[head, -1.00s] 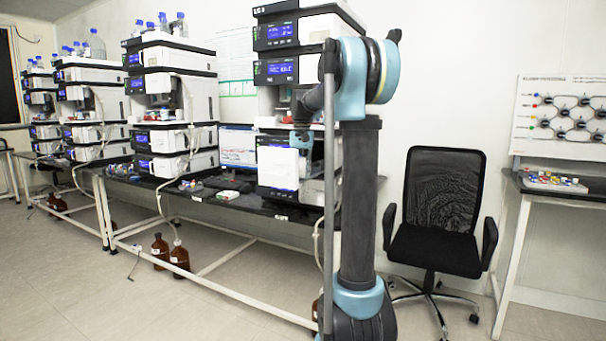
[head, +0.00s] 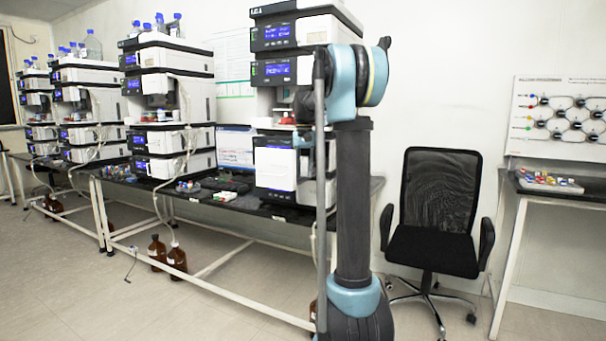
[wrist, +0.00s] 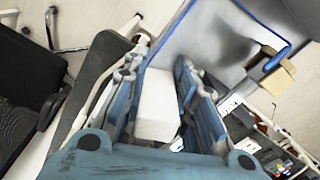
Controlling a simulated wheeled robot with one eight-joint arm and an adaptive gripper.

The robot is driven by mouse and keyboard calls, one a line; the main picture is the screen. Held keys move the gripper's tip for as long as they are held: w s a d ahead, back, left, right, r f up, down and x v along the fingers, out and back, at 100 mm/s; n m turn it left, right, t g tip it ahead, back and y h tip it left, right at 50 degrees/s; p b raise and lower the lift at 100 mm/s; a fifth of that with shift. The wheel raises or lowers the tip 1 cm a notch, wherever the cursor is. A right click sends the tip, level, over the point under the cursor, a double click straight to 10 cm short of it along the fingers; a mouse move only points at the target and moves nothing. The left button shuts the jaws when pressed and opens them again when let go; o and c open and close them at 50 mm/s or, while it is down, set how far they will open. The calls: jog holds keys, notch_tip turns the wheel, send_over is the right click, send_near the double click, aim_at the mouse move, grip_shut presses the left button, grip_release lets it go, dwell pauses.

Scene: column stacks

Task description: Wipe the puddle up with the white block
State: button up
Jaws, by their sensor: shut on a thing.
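The white block (wrist: 158,105) shows in the wrist view between the two blue-grey fingers of my gripper (wrist: 162,78). My gripper is shut on it and holds it up off any surface that I can make out. In the head view my gripper is mostly hidden behind my own arm, in front of the nearest instrument stack. I cannot make out the puddle in either view.
A dark bench (head: 262,208) carries several instrument stacks, the nearest (head: 276,168) close behind my arm. A black office chair (head: 440,235) stands to the right, beside a side table (head: 530,189). Brown bottles (head: 176,260) stand on the floor under the bench. Floor in front is clear.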

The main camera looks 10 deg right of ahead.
aim_at(300, 179)
jog(key=shift+s+a, duration=0.65)
jog(key=shift+s, duration=0.25)
jog(key=shift+s+a, duration=0.65)
jog(key=shift+s, duration=0.2)
jog(key=shift+w+d, duration=0.1)
jog(key=shift+w+d, duration=0.6)
jog(key=shift+w, duration=0.25)
jog(key=shift+w+d, duration=0.6)
jog(key=shift+w, duration=0.25)
jog(key=shift+r, duration=0.1)
jog(key=shift+r, duration=4.4)
